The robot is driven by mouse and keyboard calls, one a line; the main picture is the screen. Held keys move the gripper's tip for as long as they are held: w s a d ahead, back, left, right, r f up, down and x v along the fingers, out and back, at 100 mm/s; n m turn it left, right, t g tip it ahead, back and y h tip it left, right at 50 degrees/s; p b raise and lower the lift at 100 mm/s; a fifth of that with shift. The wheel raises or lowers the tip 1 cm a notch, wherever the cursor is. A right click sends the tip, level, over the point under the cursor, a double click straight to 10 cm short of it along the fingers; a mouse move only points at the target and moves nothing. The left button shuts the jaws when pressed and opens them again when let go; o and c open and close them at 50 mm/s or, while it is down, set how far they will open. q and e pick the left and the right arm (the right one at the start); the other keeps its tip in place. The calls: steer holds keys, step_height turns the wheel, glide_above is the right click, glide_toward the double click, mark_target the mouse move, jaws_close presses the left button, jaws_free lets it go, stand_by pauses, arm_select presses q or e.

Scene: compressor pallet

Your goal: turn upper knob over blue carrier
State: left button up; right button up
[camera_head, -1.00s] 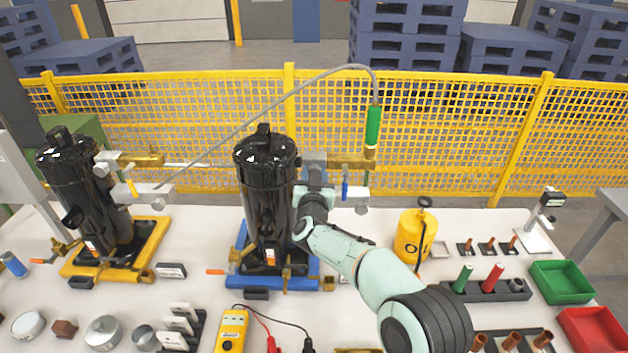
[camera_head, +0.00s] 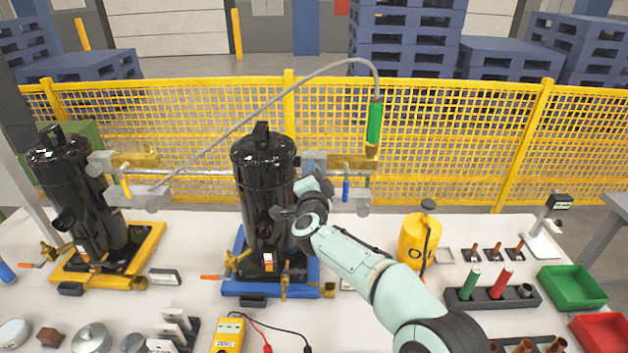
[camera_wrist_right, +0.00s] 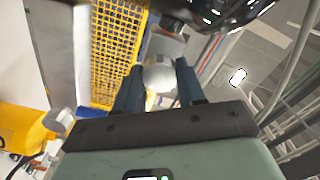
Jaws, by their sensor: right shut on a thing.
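The blue carrier (camera_head: 228,287) stands on the table with a tall black compressor (camera_head: 262,190) upright on it. My right gripper (camera_head: 318,182) is at the right side of the compressor, in front of a grey block on the pipework above the carrier. In the right wrist view, its two dark fingers (camera_wrist_right: 160,85) stand on either side of a pale rounded knob (camera_wrist_right: 160,76) and are shut on it. In the head view the knob is hidden behind the gripper. I cannot tell how far the knob is turned. My left gripper is not in view.
A yellow carrier (camera_head: 157,240) with another black compressor stands to the left. A grey hose with a green handle (camera_head: 374,124) arches over the pipework. A yellow bottle (camera_head: 417,240) stands to the right of my arm. A yellow mesh fence (camera_head: 450,140) runs behind.

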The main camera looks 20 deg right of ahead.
arm_select(q)
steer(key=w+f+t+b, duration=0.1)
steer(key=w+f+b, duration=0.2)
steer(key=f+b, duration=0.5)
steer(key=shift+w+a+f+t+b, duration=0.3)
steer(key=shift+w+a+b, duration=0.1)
steer(key=shift+b, duration=0.2)
arm_select(e)
steer(key=shift+m, duration=9)
steer(key=o, duration=1)
steer(key=shift+o, duration=0.2)
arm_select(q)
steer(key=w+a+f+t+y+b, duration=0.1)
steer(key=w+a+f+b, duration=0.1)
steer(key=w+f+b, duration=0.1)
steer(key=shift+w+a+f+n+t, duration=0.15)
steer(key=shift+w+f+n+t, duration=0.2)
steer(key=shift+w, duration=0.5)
arm_select(e)
steer(key=v, duration=1.3)
steer(key=shift+s, duration=0.2)
